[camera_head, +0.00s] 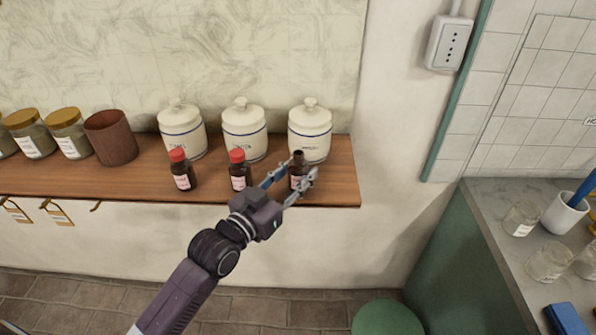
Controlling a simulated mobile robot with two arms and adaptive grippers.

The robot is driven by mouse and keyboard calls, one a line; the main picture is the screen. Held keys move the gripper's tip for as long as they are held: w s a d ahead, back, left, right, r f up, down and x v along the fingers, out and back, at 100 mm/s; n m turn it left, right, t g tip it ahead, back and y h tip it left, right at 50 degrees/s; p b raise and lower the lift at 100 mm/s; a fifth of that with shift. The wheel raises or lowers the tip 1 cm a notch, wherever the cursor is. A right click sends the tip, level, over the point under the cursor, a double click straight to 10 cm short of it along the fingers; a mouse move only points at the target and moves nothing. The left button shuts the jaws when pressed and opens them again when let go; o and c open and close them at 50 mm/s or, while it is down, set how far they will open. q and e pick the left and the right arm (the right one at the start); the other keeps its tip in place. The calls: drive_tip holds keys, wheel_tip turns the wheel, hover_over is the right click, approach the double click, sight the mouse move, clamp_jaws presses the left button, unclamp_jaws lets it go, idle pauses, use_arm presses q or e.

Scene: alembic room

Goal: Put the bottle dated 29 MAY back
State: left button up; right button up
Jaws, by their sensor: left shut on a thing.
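My left gripper (290,182) is shut on a small dark brown bottle (298,163) at the right end of the wooden shelf (345,190). This bottle is upright, has a pale label partly hidden by the fingers, and shows no red cap. Two similar brown bottles with red caps stand on the shelf to its left, one in the middle (240,171) and one further left (182,170). The label dates are too small to read. I cannot tell whether the held bottle touches the shelf. My right gripper is out of view.
Three white lidded jars (309,130) stand behind the bottles. A brown cup (111,138) and jars with yellowish lids (68,133) stand further left. A grey counter (490,215) with glass jars (522,218) is at right. A green round top (387,318) is below.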

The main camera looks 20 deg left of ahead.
use_arm(q)
drive_tip(key=o, duration=1.3)
drive_tip(key=shift+f, duration=0.1)
drive_tip(key=shift+s, duration=0.1)
drive_tip(key=shift+s+a, duration=0.15)
drive_tip(key=shift+s, duration=0.2)
drive_tip(key=shift+r+b+v, duration=0.1)
drive_tip(key=shift+b+v, duration=0.6)
drive_tip(key=shift+v, duration=2.05)
drive_tip(key=shift+r+b+v, duration=0.15)
drive_tip(key=shift+b+v, duration=0.55)
drive_tip(key=shift+v, duration=2.1)
